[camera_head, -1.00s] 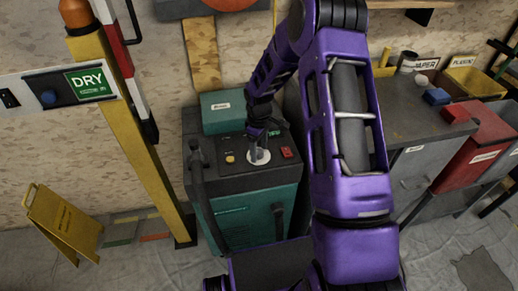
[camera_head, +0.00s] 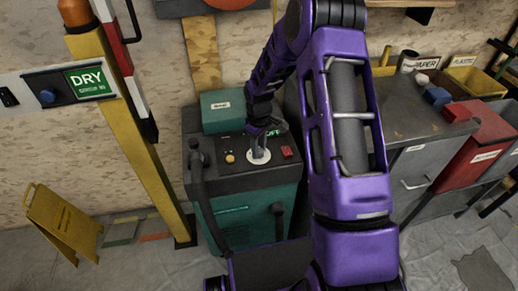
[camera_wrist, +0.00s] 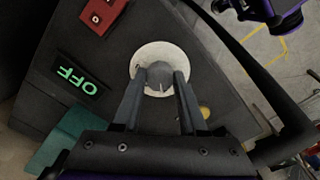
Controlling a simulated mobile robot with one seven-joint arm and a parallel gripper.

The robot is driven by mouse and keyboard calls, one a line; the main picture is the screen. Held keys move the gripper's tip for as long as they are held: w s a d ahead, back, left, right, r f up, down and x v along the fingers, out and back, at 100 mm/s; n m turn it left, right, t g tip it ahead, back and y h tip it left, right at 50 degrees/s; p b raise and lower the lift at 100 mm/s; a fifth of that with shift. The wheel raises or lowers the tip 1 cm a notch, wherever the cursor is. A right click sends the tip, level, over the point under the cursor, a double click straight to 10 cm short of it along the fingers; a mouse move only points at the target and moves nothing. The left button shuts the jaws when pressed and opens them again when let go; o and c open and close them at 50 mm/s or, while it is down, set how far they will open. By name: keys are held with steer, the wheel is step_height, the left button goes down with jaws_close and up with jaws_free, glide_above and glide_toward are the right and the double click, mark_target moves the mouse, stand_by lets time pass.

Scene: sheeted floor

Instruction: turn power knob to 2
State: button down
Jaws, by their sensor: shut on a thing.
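The power knob (camera_wrist: 160,75) is a grey knob on a round white dial plate on top of the dark and teal machine (camera_head: 245,187). In the wrist view my gripper (camera_wrist: 158,88) has its two fingers around the knob, shut on it from both sides. In the head view my gripper (camera_head: 258,150) reaches down onto the white dial (camera_head: 260,157), and the knob is mostly hidden by the fingers. A small display (camera_wrist: 79,75) beside the dial reads OFF in green. Dial marks are too small to read.
A red switch (camera_head: 287,152) and a yellow button (camera_head: 230,158) sit on either side of the dial. A dark handle (camera_head: 196,170) rises at the machine's left. A yellow post (camera_head: 145,150) stands left, a grey workbench (camera_head: 425,130) right.

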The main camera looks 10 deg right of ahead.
steer(key=m+b, duration=0.2)
steer(key=m, duration=0.3)
steer(key=m+b, duration=0.1)
steer(key=m, duration=0.4)
steer(key=shift+m, duration=0.3)
stand_by(0.4)
steer(key=shift+c, duration=2.3)
jaws_free()
step_height(320, 180, up, 18)
steer(key=p, duration=0.1)
steer(key=shift+f, duration=0.25)
